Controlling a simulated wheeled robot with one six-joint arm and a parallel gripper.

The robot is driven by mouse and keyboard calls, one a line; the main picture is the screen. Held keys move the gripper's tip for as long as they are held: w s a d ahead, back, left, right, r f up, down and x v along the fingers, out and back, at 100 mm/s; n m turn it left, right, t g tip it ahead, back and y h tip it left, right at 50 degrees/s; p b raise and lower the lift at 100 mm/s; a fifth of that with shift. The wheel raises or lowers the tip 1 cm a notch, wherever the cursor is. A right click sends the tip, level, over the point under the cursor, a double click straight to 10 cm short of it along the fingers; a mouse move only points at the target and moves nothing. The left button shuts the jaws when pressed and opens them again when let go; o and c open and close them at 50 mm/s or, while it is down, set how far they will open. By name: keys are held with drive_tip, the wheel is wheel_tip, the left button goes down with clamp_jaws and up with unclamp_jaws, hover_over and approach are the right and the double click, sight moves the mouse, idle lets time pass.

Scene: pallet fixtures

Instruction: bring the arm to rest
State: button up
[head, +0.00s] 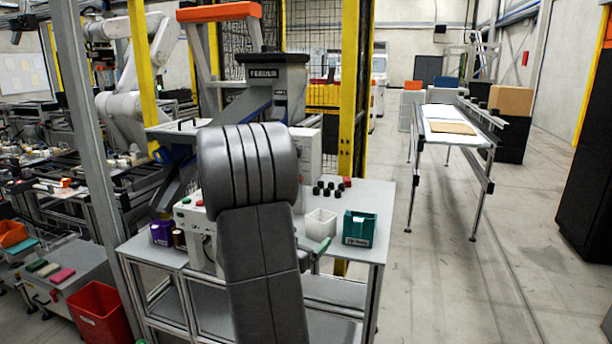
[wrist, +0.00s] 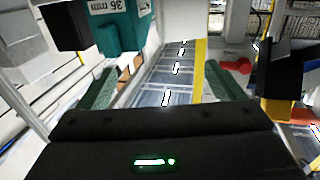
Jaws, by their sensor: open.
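My gripper (wrist: 158,84) is open, with its two green fingers apart and nothing visible between them in the wrist view. In the head view, my dark grey arm fills the middle foreground and hides most of the gripper. A green finger (head: 320,250) shows just right of the arm, by the near side of the workbench (head: 372,193). A teal bin (head: 360,228) and a white bin (head: 320,223) stand on the bench, right of the arm. The teal bin with its label also shows in the wrist view (wrist: 122,30), beyond the left finger.
Several black parts and a red one (head: 346,182) lie on the bench behind the bins. A purple bin (head: 162,233) stands at its left. A yellow post (head: 354,90) rises behind. A red crate (head: 100,312) is at lower left.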

drive_tip(key=shift+w+f+n+t+y, duration=0.1)
drive_tip(key=shift+f+n+t+y, duration=0.15)
drive_tip(key=shift+f, duration=0.65)
drive_tip(key=shift+f+n+t+y, duration=0.15)
drive_tip(key=shift+f+y, duration=0.2)
drive_tip(key=shift+f, duration=0.55)
drive_tip(key=shift+d+r, duration=0.1)
drive_tip(key=shift+r, duration=0.05)
